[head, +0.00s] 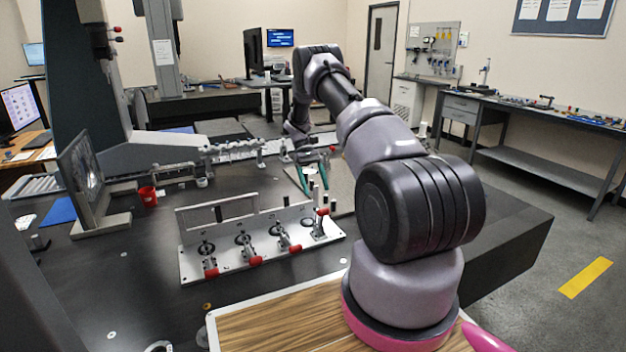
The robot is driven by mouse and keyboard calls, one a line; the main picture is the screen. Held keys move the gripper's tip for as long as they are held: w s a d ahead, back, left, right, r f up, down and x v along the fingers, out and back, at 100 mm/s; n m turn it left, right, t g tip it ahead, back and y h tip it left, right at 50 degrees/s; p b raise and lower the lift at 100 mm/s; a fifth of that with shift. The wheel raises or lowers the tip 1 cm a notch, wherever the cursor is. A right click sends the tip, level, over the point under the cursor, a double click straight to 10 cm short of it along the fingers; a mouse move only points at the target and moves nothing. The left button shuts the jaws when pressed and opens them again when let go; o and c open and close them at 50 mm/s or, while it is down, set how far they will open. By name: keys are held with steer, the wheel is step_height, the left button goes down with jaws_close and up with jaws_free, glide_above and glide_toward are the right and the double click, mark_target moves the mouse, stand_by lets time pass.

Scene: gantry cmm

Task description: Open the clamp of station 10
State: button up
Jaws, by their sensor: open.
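A light metal fixture plate (262,262) on the dark table carries a row of toggle clamps with red-tipped handles. The left clamp (209,262), second clamp (248,249) and third clamp (287,240) have handles lying low toward the front. The rightmost clamp (319,225) stands upright, its red grip (322,211) raised. No station number is readable, so I cannot tell which is station 10. My gripper (314,187) is open, its green fingers spread and pointing down just above and behind the rightmost clamp. Contact is not visible; my wrist is partly hidden behind my arm.
A slotted metal upright (217,209) stands along the plate's back edge. A large measuring-machine column (86,75) rises behind.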

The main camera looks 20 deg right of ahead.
steer(key=v, duration=0.3)
steer(key=shift+w+r, duration=0.1)
stand_by(0.3)
steer(key=s+a+r+m+t, duration=0.1)
steer(key=s+a+r+t, duration=0.15)
steer(key=r, duration=0.75)
steer(key=s+a+r+t, duration=0.2)
steer(key=s+r, duration=0.2)
steer(key=r, duration=0.6)
steer(key=s+a+r+m+t, duration=0.1)
steer(key=s+a+r+t, duration=0.15)
steer(key=r, duration=0.75)
steer(key=s+a+r+t+y, duration=0.1)
steer(key=s+a+r+t, duration=0.1)
steer(key=s+r, duration=0.35)
steer(key=s+a+r+t+y, duration=0.1)
steer(key=s+a+r+t, duration=0.15)
steer(key=s, duration=0.55)
steer(key=s+a+m+t, duration=0.2)
steer(key=s+a+t, duration=0.1)
steer(key=s, duration=0.9)
steer(key=shift+s+a+f+m+t, duration=0.2)
steer(key=shift+a+f+m+t, duration=0.05)
steer(key=shift+a+m+t, duration=0.1)
